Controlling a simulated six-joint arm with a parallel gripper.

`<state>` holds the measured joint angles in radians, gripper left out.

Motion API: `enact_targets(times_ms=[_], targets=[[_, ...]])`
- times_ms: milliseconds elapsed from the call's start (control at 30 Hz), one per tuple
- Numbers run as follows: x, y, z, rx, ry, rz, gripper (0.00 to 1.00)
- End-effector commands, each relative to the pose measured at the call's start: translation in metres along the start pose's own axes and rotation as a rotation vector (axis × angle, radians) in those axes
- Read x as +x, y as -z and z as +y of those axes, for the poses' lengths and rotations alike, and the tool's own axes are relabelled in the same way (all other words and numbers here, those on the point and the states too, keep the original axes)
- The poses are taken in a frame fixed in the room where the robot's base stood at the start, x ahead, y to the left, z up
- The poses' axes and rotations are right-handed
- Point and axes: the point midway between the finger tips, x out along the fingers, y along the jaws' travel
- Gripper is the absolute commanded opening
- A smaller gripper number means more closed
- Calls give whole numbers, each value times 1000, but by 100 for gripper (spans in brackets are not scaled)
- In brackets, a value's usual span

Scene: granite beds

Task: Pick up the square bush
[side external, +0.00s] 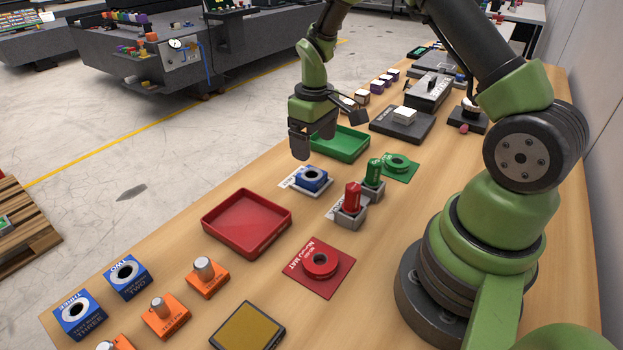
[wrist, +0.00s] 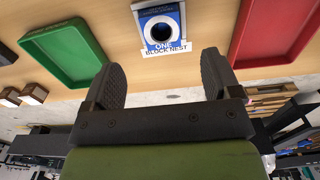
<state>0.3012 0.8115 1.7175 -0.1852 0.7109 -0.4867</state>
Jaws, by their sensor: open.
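A blue square block with a round dark hole (side external: 313,177) sits on a white labelled plate in the middle of the table. It is the nearest square bush-like piece to my gripper, though I cannot read a label naming it as the bush.
A green tray (side external: 340,146) and a red tray (side external: 213,224) flank the block. Red (side external: 352,197) and green (side external: 374,172) upright pieces stand right of it. Red (side external: 320,263) and green (side external: 397,161) rings lie on mats. Blue blocks (side external: 127,274) and orange blocks (side external: 207,278) stand front left.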

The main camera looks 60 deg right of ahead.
Motion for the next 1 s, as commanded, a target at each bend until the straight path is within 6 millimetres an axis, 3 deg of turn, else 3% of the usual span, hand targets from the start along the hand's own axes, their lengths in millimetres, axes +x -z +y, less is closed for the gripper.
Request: enact_targets(times_ms=[100,367,600,900,933,1000], targets=[[20,-1,-1,2,2,-4,83],[43,0,-1,2,2,-3,83],[78,1,-1,2,1,-2,83],[85,2,-1,3,1,1,83],[85,2,-1,3,1,1,81],[85,2,-1,3,1,0,65]])
